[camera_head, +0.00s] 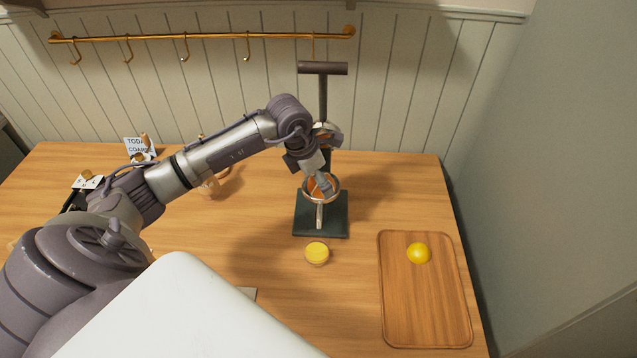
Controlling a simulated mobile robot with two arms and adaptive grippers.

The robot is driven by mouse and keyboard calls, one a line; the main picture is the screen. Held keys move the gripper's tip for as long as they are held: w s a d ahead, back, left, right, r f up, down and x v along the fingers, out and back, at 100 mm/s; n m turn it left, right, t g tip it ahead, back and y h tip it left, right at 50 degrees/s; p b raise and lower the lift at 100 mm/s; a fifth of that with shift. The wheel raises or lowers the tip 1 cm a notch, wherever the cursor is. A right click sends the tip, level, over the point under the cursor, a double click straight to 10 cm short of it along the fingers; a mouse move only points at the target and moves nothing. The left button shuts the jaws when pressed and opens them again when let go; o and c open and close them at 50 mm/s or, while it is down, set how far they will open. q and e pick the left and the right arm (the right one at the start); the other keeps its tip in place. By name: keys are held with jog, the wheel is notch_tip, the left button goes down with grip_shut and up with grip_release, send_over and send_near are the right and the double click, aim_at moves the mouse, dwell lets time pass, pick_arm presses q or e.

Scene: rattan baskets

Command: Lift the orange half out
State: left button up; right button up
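A dark citrus press (321,226) stands upright on the wooden table, with a T-shaped handle at the top. Its round metal cup ring (306,196) sits at mid-height. An orange patch (313,186), which looks like the orange half, shows inside the ring, partly hidden by my gripper. My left gripper (325,187) reaches down into the ring from above. Its fingertips are at the orange patch, but I cannot tell whether they are closed on it. A second orange half or small fruit (419,253), yellow and rounded, lies on the cutting board. My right gripper is not in view.
A small glass of yellow juice (317,253) stands just in front of the press. The cutting board (425,310) lies at the right. A brass hook rail (205,36) runs along the back wall. Small cards (137,146) stand at the back left.

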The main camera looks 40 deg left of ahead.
pick_arm(q)
jog(key=c, duration=0.5)
jog(key=shift+c, duration=0.6)
jog(key=shift+r+p, duration=1)
jog(key=shift+r, duration=0.8)
jog(key=shift+r+p, duration=0.9)
jog(key=shift+r, duration=0.8)
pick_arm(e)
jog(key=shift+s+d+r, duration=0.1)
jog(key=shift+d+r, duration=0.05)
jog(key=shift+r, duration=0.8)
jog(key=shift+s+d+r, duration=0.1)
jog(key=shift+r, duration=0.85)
